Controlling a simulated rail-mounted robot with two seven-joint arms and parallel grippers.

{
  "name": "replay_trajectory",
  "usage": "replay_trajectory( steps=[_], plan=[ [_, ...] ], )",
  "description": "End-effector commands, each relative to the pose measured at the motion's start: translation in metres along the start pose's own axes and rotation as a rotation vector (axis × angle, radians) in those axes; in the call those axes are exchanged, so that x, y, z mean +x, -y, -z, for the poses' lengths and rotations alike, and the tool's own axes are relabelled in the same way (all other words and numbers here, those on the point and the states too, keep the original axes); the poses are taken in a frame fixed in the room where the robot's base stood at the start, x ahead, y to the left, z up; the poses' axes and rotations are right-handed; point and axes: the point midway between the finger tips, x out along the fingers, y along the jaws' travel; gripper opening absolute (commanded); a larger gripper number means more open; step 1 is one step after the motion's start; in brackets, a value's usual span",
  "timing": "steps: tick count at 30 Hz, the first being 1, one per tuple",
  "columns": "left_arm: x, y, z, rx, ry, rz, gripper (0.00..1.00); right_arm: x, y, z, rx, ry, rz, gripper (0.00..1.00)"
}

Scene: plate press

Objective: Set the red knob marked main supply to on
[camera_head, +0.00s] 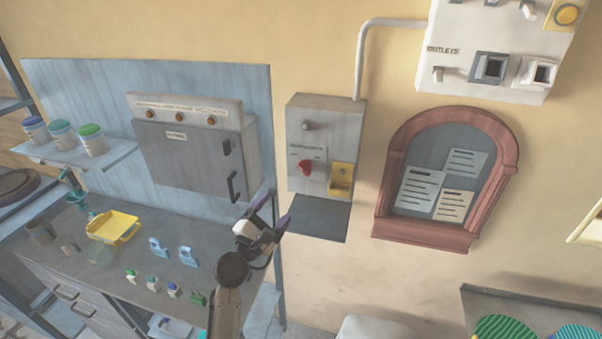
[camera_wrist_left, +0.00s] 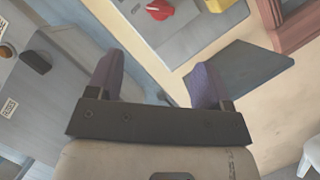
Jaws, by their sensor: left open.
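The red knob (camera_head: 305,168) sits on the front of a grey wall box (camera_head: 327,118), left of a yellow part (camera_head: 342,180). Its label is too small to read. In the left wrist view the red knob (camera_wrist_left: 159,10) shows at the top edge, beyond the fingers. My left gripper (camera_head: 272,215) is below and left of the box in the head view, apart from the knob. Its two purple fingers (camera_wrist_left: 154,82) are spread with nothing between them. My right gripper is in neither view.
A dark panel (camera_head: 318,217) hangs just below the box. A grey cabinet with a black handle (camera_head: 233,187) is to the left, above a cluttered workbench (camera_head: 150,290). An arched red-framed notice board (camera_head: 447,232) is to the right.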

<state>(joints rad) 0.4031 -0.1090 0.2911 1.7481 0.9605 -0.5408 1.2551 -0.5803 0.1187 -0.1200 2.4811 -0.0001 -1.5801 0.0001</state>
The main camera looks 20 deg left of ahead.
Motion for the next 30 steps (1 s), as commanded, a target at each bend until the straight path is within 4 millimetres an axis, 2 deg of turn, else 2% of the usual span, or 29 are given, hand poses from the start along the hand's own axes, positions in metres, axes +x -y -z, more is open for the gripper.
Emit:
replay_trajectory(
  steps=[5, 8, 21, 30],
  plan=[
    [0.005, 0.000, 0.000, -0.067, 0.000, 0.000, 0.73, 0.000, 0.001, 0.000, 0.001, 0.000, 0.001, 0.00],
    [0.015, 0.000, 0.000, -0.072, 0.000, 0.000, 0.73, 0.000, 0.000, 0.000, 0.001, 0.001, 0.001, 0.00],
    [0.095, 0.000, 0.000, -0.067, 0.000, 0.000, 0.73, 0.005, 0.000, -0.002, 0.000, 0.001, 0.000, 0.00],
    [0.129, 0.001, 0.000, -0.068, 0.000, 0.001, 0.73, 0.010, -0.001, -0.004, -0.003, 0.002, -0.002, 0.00]
  ],
)
